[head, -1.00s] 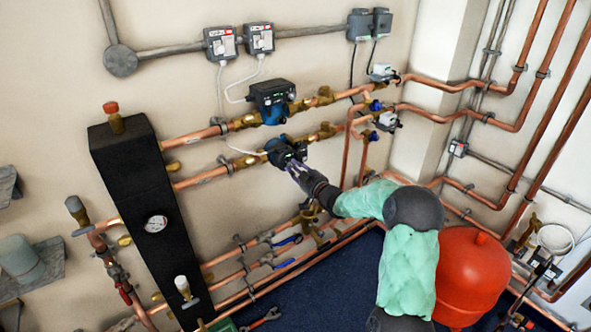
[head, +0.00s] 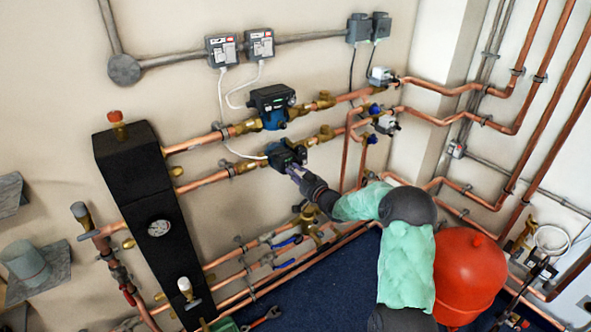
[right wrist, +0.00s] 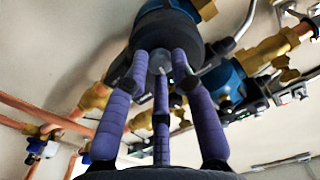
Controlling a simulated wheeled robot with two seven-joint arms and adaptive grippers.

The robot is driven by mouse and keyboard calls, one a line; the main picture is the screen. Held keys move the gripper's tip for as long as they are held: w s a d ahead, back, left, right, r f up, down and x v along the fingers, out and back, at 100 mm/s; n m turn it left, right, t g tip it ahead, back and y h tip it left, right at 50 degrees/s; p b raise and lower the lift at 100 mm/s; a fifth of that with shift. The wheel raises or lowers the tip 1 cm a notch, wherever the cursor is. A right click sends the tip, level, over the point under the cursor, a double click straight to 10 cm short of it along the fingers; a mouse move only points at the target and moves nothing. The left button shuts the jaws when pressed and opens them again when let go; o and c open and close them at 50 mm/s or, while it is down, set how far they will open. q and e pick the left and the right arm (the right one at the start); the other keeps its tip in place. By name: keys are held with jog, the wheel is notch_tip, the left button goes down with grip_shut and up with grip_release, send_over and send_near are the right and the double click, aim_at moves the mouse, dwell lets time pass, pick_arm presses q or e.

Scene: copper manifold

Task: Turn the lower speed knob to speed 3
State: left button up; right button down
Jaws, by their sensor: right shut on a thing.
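The lower pump (head: 284,155) is dark with a box-shaped head and sits on the lower of two copper pipes on the wall. My right gripper (head: 295,171) reaches its front from below right. In the right wrist view, my right gripper's purple fingers (right wrist: 160,58) are closed around the grey speed knob (right wrist: 160,64) on the pump's dark face. The fingers hide most of the knob, and its mark and speed setting cannot be read. The upper pump (head: 272,106), with a blue body, stands just above, clear of the gripper. My left gripper is out of view.
A tall black manifold (head: 140,190) stands at the left. A red round vessel (head: 468,275) is at the lower right beside my right arm. Copper pipes and valves with blue handles (head: 287,242) run below the pump. Grey switch boxes (head: 222,50) are above.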

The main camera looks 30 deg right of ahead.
jog(key=shift+d+r+m+p, duration=0.1)
jog(key=shift+r+m+p, duration=0.1)
jog(key=shift+m+p, duration=0.7)
jog(key=shift+r+m+p, duration=0.15)
jog(key=shift+m+p, duration=0.2)
jog(key=shift+m, duration=0.95)
jog(key=c, duration=1.1)
grip_release()
jog(key=shift+o, duration=0.2)
jog(key=shift+f, duration=0.15)
jog(key=shift+s, duration=0.1)
jog(key=shift+s+f, duration=0.1)
jog(key=shift+s, duration=0.25)
jog(key=s, duration=1.1)
jog(key=shift+d, duration=0.45)
